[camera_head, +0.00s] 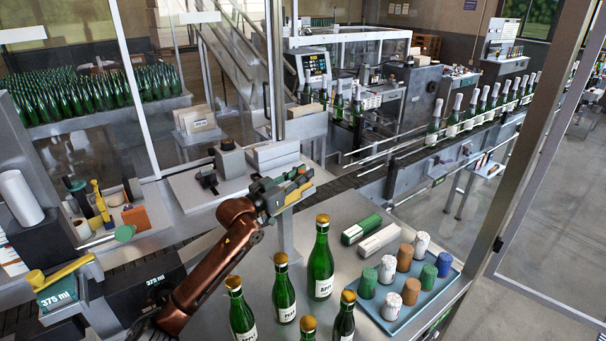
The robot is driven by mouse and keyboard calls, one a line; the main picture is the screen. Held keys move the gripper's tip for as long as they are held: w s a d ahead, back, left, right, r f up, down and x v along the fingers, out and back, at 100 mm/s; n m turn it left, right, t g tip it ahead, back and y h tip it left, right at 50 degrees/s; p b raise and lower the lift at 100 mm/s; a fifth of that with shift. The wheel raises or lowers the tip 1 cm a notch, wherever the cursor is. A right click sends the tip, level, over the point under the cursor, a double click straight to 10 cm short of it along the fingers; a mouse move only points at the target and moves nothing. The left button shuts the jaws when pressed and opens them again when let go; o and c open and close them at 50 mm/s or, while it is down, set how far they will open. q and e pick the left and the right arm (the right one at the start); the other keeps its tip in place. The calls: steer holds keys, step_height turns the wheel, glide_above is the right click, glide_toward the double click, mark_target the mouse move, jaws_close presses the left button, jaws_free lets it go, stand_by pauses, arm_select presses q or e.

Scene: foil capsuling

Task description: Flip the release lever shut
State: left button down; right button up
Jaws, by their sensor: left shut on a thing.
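My left gripper (299,180) reaches in from the left on a copper-coloured arm and is over the near bench, above a pale post. It is shut on a small yellow-orange piece (298,190); its fingers hide most of the piece, and I cannot tell whether this is the release lever. A yellow lever-like bar (68,271) lies across the top of a green block marked 375 ml (57,294) at the left, well apart from my gripper. A rod with a green knob (124,233) sticks out near it. My right gripper is not in view.
Gold-topped green bottles (320,265) stand on the near bench. A blue tray (415,305) holds several coloured capsule stacks, with a green box (361,229) and a white box (380,240) behind it. A bottle conveyor (400,158) runs behind. A metal frame post (530,130) stands at the right.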

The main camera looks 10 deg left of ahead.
arm_select(q)
steer(key=c, duration=1.8)
jaws_free()
steer(key=shift+a, duration=0.1)
steer(key=shift+c, duration=0.2)
steer(key=shift+o, duration=0.5)
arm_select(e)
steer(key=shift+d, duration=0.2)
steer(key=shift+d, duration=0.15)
arm_select(q)
steer(key=v, duration=1.2)
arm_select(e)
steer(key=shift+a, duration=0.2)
